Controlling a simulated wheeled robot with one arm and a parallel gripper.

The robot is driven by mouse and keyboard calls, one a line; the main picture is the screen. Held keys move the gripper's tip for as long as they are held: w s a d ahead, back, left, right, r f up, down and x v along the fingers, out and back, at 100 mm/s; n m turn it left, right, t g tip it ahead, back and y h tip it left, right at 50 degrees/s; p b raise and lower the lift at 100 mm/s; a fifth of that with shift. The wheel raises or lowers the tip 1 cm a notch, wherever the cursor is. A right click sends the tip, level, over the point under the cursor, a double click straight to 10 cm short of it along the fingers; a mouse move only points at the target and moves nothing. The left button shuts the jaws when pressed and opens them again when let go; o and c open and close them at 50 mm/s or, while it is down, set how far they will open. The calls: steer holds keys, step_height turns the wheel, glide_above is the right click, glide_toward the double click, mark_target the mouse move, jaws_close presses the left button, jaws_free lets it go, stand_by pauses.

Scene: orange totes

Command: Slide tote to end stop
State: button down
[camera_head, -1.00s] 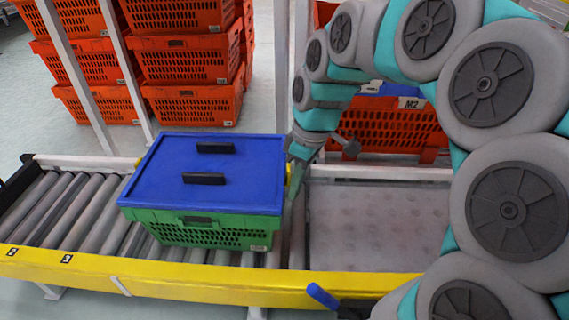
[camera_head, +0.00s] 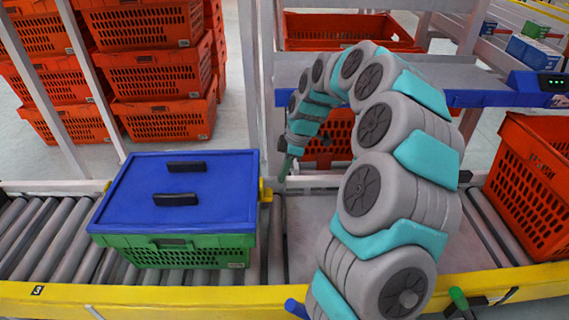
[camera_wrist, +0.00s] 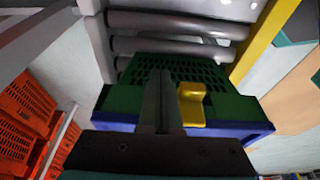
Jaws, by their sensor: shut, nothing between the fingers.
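The green tote (camera_head: 190,253) with a blue lid (camera_head: 215,205) and two black lid handles sits upright on the roller conveyor. A yellow piece (camera_head: 265,190) is at its right end. My gripper (camera_head: 284,176) is shut and empty, pointing down just right of that end, with a small gap in the head view. In the wrist view my shut fingers (camera_wrist: 163,105) appear in front of the tote's green mesh end wall (camera_wrist: 190,72), left of the yellow piece (camera_wrist: 192,103). I cannot tell there whether they touch it. No end stop is clearly visible.
Bare rollers (camera_head: 45,235) lie left of the tote. A yellow rail (camera_head: 170,298) runs along the front. Red totes (camera_head: 160,75) are stacked behind at left. A flat grey plate (camera_head: 310,235) lies right of the tote, and another red tote (camera_head: 535,185) stands at far right.

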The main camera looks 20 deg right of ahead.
steer(key=w+a+f+p, duration=0.1)
steer(key=a+f, duration=0.3)
steer(key=a, duration=0.1)
steer(key=shift+w, duration=0.3)
